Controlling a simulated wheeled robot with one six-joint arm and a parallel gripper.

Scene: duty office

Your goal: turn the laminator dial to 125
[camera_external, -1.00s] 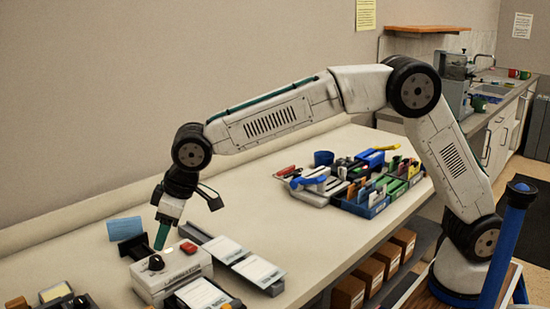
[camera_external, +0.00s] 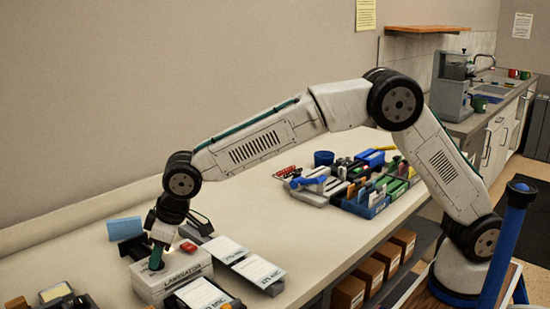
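The laminator (camera_external: 182,281) is a white box with "LAMINATOR" lettered on its front, at the lower left of the table. A red button (camera_external: 188,247) shows on its top right. My gripper (camera_external: 156,260) points down at the left part of the laminator's top, where the black dial is. A green finger covers the dial almost entirely, so its setting cannot be read. Whether the fingers touch or grip the dial, I cannot tell. The finger gap is not visible from this side.
Trays with white printed cards (camera_external: 258,270) lie right of the laminator. A blue card (camera_external: 124,228) stands behind it. Blue and green bins (camera_external: 370,205) of small items stand farther right. The table between (camera_external: 290,225) is clear.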

